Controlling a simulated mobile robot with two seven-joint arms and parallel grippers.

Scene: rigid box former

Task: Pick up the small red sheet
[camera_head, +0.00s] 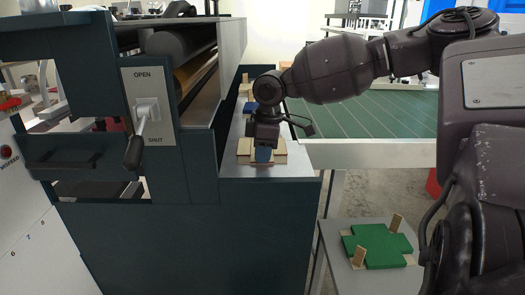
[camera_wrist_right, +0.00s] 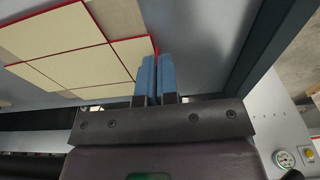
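The small red sheet shows in the right wrist view as cream board panels (camera_wrist_right: 75,47) with red lines between them and a red border. In the head view it looks like a pale cross-like piece (camera_head: 243,147) on the metal ledge at the machine's side. My right gripper (camera_head: 263,156) points down at its near edge and hides part of it. In the wrist view its blue fingers (camera_wrist_right: 156,58) are together with a thin gap, and a strip of red edge shows between the tips. My left gripper is not in view.
The dark machine with its OPEN/SHUT lever (camera_head: 140,135) and rollers fills the left. A green sheet (camera_head: 378,245) with wooden blocks lies on a lower side table (camera_head: 335,240). A green conveyor belt (camera_head: 380,115) is behind. Another wooden block and a blue piece (camera_head: 248,107) sit farther along the ledge.

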